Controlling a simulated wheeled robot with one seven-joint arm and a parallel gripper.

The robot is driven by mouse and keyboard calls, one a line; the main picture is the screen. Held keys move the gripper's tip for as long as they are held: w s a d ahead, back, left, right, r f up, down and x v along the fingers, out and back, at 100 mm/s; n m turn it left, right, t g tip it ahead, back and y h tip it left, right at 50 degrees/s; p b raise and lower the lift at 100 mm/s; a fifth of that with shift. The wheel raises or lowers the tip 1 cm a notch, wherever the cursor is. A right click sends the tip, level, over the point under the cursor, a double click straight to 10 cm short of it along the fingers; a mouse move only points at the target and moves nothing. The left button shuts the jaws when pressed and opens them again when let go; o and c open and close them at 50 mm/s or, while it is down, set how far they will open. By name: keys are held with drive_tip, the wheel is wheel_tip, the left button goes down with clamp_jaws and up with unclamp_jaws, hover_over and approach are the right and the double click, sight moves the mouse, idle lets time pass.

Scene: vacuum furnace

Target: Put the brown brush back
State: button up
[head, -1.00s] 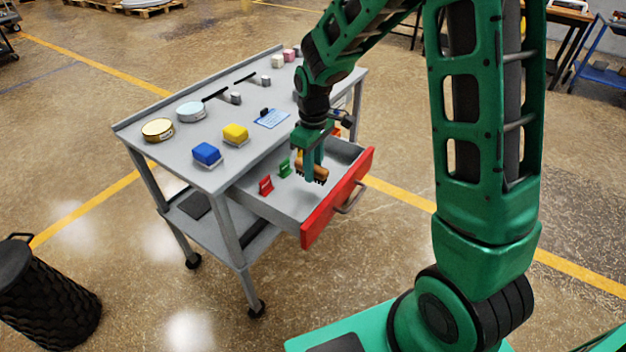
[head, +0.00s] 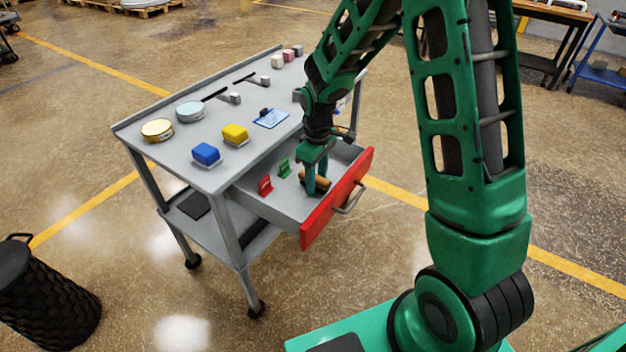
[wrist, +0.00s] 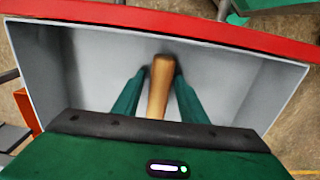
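The brown brush (wrist: 160,85) lies low inside the open drawer of the grey cart, its wooden handle (head: 322,184) showing beside my fingers in the head view. Its bristles are hidden. My gripper (head: 316,186) reaches down into the drawer with one finger on each side of the handle. In the wrist view my two fingertips (wrist: 161,70) stand close along the handle, and I cannot tell whether they press on it. The drawer (head: 270,200) has a red front (head: 338,198) with a metal handle. A red holder (head: 265,186) and a green holder (head: 284,168) stand in it.
A black basket (head: 45,300) stands on the floor at left. The drawer walls stand close around my gripper.

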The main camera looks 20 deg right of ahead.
drive_tip(key=shift+r, duration=0.15)
wheel_tip(320, 180, up, 12)
idle(0.7)
drive_tip(key=s+d+r+m, duration=0.3)
drive_tip(key=s+d+m, duration=0.1)
drive_tip(key=s+d, duration=0.35)
drive_tip(key=s+d+r+m, duration=0.35)
drive_tip(key=s+d, duration=0.25)
drive_tip(key=s, duration=0.2)
drive_tip(key=s+d+m, duration=0.2)
drive_tip(key=s+m, duration=0.4)
drive_tip(key=s, duration=0.9)
drive_tip(key=shift+s+d, duration=0.3)
drive_tip(key=shift+d, duration=0.1)
